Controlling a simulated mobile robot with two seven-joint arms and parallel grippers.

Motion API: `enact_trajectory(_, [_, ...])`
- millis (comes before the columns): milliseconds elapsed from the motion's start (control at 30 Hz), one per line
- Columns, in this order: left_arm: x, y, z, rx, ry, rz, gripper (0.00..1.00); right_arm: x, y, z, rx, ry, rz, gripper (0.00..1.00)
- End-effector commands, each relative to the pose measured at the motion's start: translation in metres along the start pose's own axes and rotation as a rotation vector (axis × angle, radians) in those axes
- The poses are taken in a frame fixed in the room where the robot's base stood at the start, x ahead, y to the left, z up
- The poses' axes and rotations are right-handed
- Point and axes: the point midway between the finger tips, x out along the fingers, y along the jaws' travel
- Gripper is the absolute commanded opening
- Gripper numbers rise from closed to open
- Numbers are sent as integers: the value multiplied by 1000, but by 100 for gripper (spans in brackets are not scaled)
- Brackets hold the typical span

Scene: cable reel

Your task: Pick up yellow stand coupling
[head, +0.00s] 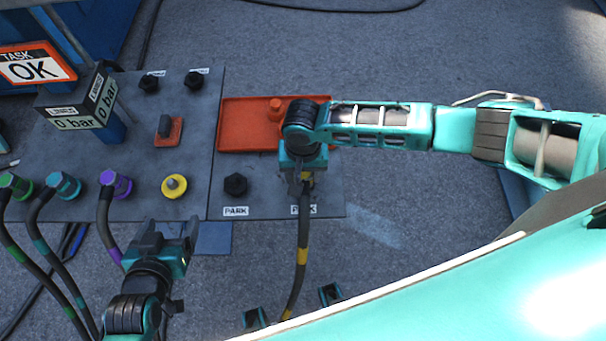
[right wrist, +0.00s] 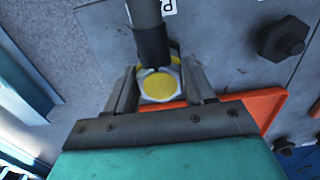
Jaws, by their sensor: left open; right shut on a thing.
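The yellow coupling (right wrist: 158,86) shows in the right wrist view as a yellow disc with a pale hexagonal rim, between the two fingers of my right gripper (right wrist: 160,82). That gripper is shut on it. In the head view my right gripper (head: 304,180) is over the right PARK spot of the panel and hides most of the coupling. Its dark hose (head: 301,245) with yellow bands runs down toward the bottom. I cannot tell whether the coupling touches the panel. My left gripper (head: 165,246) is open and empty, near the panel's front edge.
A red tray (head: 240,137) lies behind my right gripper. A black knob (head: 235,184) stands left of it. A yellow round fitting (head: 174,187) and a purple coupling (head: 115,183) sit further left. Green and teal hoses hang at the far left. A sign reads OK.

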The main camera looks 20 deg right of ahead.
Motion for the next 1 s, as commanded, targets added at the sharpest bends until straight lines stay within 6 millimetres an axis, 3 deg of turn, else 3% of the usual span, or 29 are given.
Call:
enact_trajectory(300, [0, 0, 0, 0, 0, 0, 83, -1, 0, 0, 0, 1, -1, 17])
enact_trajectory(667, [-3, 1, 0, 0, -5, 1, 83, -8, 0, -1, 0, 1, -1, 17])
enact_trajectory(867, [-8, 1, -6, -1, -7, 2, 83, -36, 0, -1, 0, 2, -3, 17])
enact_trajectory(1000, [-13, 1, -13, 0, -7, 2, 83, -72, -1, -1, 0, 4, -5, 17])
